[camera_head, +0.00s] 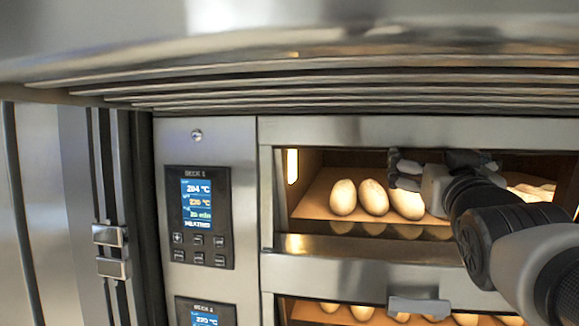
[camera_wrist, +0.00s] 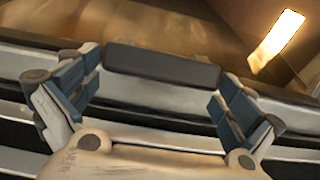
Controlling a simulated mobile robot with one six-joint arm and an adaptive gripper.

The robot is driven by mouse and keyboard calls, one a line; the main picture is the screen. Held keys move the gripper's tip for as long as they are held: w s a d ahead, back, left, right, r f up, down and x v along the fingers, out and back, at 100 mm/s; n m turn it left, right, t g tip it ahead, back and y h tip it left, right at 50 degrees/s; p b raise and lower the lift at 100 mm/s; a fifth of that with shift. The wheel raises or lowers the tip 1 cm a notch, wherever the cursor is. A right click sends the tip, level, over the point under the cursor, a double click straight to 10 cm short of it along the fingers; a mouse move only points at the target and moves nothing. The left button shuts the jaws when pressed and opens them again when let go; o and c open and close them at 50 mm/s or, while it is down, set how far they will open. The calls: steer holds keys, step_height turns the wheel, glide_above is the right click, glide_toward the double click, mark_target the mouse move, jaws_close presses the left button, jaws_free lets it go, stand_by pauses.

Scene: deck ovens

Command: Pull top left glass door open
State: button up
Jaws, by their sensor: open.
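The top glass door (camera_head: 300,242) of the oven is in the head view, right of the control panel, and looks shut. Pale loaves (camera_head: 343,198) show behind its glass in a lit chamber. My gripper (camera_head: 445,166) is at the upper part of this door, with its fingers spread. In the wrist view, a dark grey handle bar (camera_wrist: 162,66) lies across the space between the two open fingers (camera_wrist: 158,78). The fingers are near its two ends; I cannot tell whether they touch it. In the head view my gripper and arm hide most of the handle.
A lower door with its own handle (camera_head: 419,306) is below. A control panel (camera_head: 198,217) stands left of the doors, with a tall metal cabinet front (camera_head: 38,210) further left. A ridged metal hood (camera_head: 300,84) overhangs the oven.

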steer(key=v, duration=1.1)
steer(key=shift+s, duration=0.35)
steer(key=shift+a+f, duration=0.1)
